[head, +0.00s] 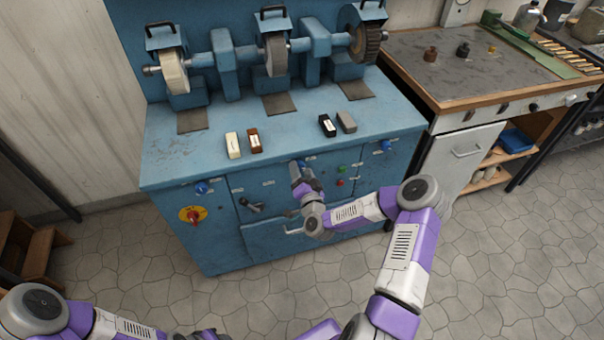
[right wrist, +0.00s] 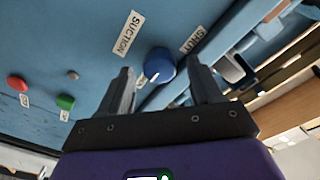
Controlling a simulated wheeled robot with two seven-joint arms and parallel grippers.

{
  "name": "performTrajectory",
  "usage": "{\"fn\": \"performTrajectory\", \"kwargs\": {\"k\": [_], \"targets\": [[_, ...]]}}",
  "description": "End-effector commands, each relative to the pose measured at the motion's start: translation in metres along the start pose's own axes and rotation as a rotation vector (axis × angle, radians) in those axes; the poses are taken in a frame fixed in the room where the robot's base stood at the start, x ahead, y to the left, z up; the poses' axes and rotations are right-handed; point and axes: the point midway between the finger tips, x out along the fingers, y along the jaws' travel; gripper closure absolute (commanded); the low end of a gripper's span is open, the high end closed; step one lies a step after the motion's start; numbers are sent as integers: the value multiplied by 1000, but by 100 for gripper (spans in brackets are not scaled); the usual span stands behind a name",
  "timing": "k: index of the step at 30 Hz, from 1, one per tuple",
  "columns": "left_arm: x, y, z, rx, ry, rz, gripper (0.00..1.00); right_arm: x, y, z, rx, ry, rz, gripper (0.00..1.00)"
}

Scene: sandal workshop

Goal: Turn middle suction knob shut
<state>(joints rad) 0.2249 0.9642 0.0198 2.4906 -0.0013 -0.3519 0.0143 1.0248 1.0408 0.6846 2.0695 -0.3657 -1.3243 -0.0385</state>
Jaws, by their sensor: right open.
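The middle suction knob (right wrist: 160,65) is round and blue on the blue front panel. In the right wrist view it shows between the two fingers of my right gripper (right wrist: 163,80), which is open. I cannot tell whether either finger touches it. A SUCTION label (right wrist: 128,34) and a SHUT label (right wrist: 192,40) sit by the knob. A small white mark or label shows at its lower left. In the head view my right gripper (head: 299,170) is at the middle of the panel and largely hides the knob.
A left blue knob (head: 202,187) and a right blue knob (head: 385,146) are on the same panel. A green button (right wrist: 65,102) and a red button (right wrist: 16,83) are beside the middle knob. A lever (head: 250,205) and a red-yellow switch (head: 193,215) are left.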

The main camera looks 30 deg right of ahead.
Motion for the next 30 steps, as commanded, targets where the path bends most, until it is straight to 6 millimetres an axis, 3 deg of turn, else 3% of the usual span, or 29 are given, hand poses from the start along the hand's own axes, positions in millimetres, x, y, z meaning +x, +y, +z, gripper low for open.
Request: {"fn": "performTrajectory", "kwargs": {"k": [5,16,30], "targets": [[0,0,0,0,0,0,57,0,0,0,0,-1,0,35],[0,0,0,0,0,0,57,0,0,0,0,-1,0,91],[4,-1,0,0,0,0,57,0,-1,1,-121,3,-7,91]]}}
